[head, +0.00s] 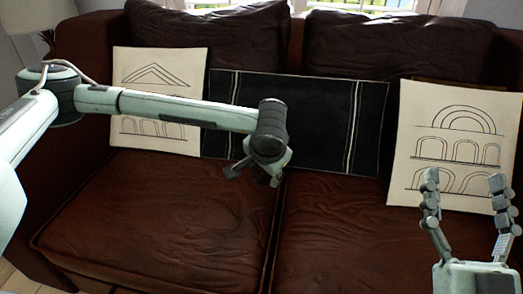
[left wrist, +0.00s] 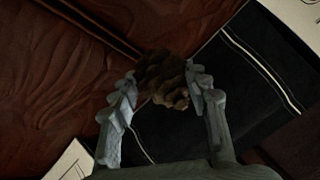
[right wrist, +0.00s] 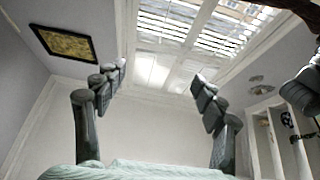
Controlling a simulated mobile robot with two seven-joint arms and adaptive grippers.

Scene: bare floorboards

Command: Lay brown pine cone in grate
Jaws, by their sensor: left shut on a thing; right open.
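The brown pine cone (left wrist: 162,78) shows in the left wrist view, between the fingertips of my left gripper (left wrist: 161,84). The fingers are shut on it from both sides. In the head view my left gripper (head: 257,172) is over the sofa seat, near the gap between the cushions, and the cone is too dark to make out there. My right gripper (head: 464,182) is open and empty at the right, in front of a white cushion. It also shows open in the right wrist view (right wrist: 159,78). No grate is seen in any view.
A dark brown leather sofa (head: 150,210) fills the head view. On it lean two white cushions with arch drawings (head: 160,65) (head: 455,115) and a long black cushion (head: 300,115). A lamp (head: 35,14) stands behind at left. The right wrist view shows a wall picture (right wrist: 65,45).

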